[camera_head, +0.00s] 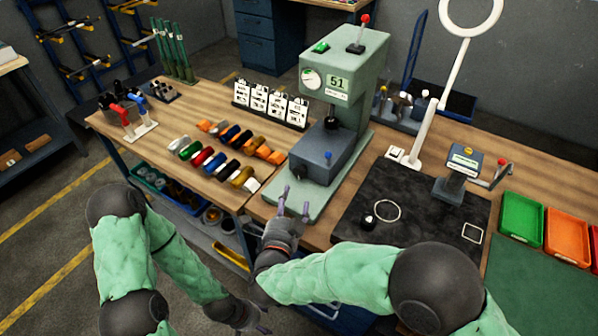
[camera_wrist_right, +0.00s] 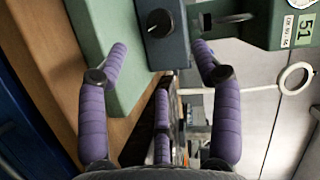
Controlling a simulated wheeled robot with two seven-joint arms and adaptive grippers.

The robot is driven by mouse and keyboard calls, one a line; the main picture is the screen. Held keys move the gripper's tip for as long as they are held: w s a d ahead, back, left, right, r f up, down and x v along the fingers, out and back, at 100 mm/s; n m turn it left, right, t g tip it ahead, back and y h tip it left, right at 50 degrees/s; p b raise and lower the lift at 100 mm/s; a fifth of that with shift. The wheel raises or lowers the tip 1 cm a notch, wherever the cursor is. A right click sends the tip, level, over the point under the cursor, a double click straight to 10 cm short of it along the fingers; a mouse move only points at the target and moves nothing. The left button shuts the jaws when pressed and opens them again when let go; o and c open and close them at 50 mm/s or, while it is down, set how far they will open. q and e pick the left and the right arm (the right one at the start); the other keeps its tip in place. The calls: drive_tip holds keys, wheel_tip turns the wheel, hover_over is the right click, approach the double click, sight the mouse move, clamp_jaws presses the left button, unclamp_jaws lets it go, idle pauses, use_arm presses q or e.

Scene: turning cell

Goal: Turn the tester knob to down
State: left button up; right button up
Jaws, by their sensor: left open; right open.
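The tester (camera_head: 345,75) is a tall green machine with a display reading 51. A dark blue-grey block (camera_head: 325,152) sits on its base. In the right wrist view, a round black knob (camera_wrist_right: 158,22) with a thin pale mark is on the face of that block (camera_wrist_right: 178,48). My left gripper (camera_head: 265,318) is open and empty, low beside the bench.
Rows of coloured parts (camera_head: 222,152) lie left of the tester, with number cards (camera_head: 270,103) behind them. A black mat (camera_head: 405,205) with a ring and a small device is to the right. A white ring lamp (camera_head: 442,85) rises behind the mat.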

sight(298, 174)
drive_tip(key=b+x, duration=0.2)
drive_tip(key=x, duration=0.7)
drive_tip(key=shift+w+f, duration=0.2)
drive_tip(key=shift+w, duration=0.1)
drive_tip(key=shift+w+d+b, duration=0.1)
drive_tip(key=shift+w+b, duration=0.2)
drive_tip(key=shift+w, duration=0.25)
drive_tip(key=c, duration=1.1)
